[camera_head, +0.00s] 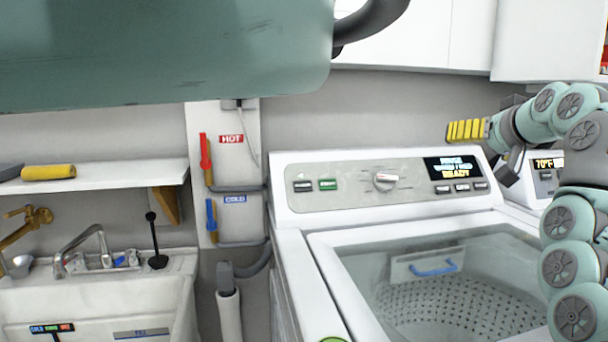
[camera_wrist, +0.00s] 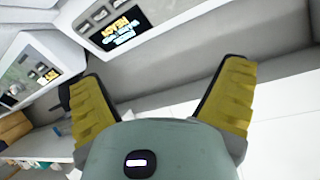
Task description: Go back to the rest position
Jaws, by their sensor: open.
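My gripper (camera_head: 468,130) is raised in front of the back wall, at the right of the head view, above the right part of the washer's control panel. Its yellow fingers point left there. In the wrist view its two yellow fingers (camera_wrist: 162,75) are spread wide with nothing between them. My teal arm (camera_head: 568,228) rises along the right edge of the head view and bends over at the top. Its lower end is out of the picture.
A washer (camera_head: 318,205) with a glass lid (camera_head: 440,285) stands below my gripper. A second machine (camera_head: 545,180) is partly hidden behind my arm. White cabinets (camera_head: 425,40) hang above. A sink (camera_head: 95,300) and a shelf (camera_head: 100,174) are at left.

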